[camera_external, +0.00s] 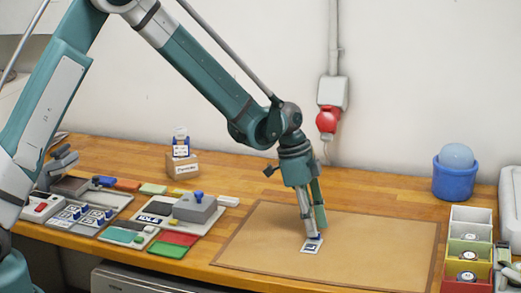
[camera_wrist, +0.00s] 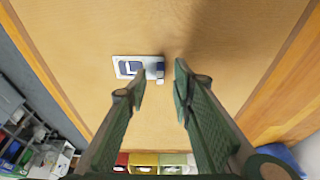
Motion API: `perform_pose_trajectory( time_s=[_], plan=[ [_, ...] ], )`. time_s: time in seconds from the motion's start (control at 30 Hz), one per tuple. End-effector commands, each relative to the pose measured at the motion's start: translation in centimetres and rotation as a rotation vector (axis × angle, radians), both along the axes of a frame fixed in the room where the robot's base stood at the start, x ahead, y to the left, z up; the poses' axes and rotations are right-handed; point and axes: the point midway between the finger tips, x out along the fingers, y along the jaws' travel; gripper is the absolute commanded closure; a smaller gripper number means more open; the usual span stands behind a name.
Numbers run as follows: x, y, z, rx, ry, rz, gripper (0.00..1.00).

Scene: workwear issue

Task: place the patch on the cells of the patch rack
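A small white patch with a dark blue marking (camera_external: 311,245) lies on the brown mat, and it also shows in the wrist view (camera_wrist: 127,67). A small white and blue part sticks out at its right end, between my fingers in the wrist view. My gripper (camera_external: 314,229) points down just above the patch. In the wrist view my gripper (camera_wrist: 160,75) is open, its left fingertip overlapping the patch's edge. I cannot tell whether it touches. The patch rack (camera_external: 445,246) stands at the right, with coloured cells in a row; several hold round dark-and-white items.
The brown mat (camera_external: 375,230) is otherwise clear. A blue pot with a pale blue ball (camera_external: 455,178) stands behind the rack. Trays, coloured pieces and a grey block (camera_external: 195,208) fill the left. A small cardboard box (camera_external: 182,168) stands at the back.

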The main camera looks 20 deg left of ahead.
Motion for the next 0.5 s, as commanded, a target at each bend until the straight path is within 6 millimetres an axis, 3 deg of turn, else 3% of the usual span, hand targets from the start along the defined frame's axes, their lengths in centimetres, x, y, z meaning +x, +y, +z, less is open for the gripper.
perform_pose_trajectory(
  time_s=[0.2,0.5],
  plan=[
    [0.00,-0.31,-1.27,0.000,0.000,0.000,0.76],
    [0.01,-0.34,-1.37,0.000,0.000,0.001,0.76]
  ],
)
